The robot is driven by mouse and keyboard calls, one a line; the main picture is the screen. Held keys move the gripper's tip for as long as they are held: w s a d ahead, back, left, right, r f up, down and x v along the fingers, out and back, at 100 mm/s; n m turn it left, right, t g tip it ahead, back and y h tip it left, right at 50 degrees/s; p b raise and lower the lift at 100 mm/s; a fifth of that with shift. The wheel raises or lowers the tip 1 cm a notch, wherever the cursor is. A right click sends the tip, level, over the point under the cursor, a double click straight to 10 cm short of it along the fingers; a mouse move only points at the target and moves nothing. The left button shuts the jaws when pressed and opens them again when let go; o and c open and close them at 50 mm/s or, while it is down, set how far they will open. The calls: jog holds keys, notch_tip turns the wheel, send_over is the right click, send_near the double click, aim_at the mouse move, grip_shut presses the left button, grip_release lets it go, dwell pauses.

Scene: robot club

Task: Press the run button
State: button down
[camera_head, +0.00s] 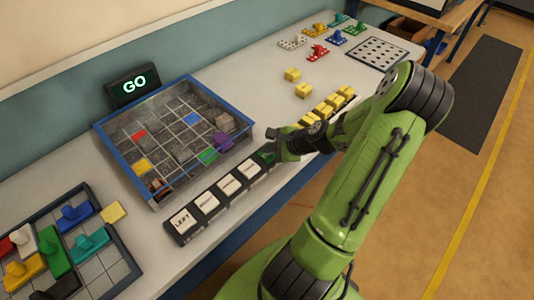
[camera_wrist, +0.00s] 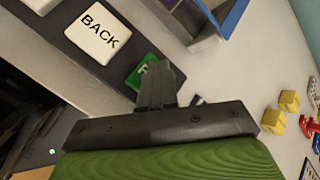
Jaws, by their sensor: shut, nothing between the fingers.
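The green run button (camera_head: 267,154) is at the right end of a dark button strip (camera_head: 205,221). In the wrist view, the green button (camera_wrist: 143,70) shows the start of a white letter, and my fingers hide its right part. My gripper (camera_head: 272,134) is shut and empty, with its fingertips at the button in the head view. In the wrist view, the closed fingertips (camera_wrist: 159,70) overlap the button. I cannot tell whether they touch it. A black display (camera_head: 134,86) behind the strip shows a lit green GO.
White buttons such as BACK (camera_wrist: 98,32) sit close beside the green one. A blue-rimmed grid box (camera_head: 250,122) stands just behind the strip. Yellow blocks (camera_head: 303,90) and a row of yellow pieces lie to the right. A puzzle board (camera_head: 118,262) lies at front left.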

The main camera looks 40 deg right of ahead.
dwell(0.3)
jog(key=shift+r+p, duration=0.4)
jog(key=shift+p, duration=0.2)
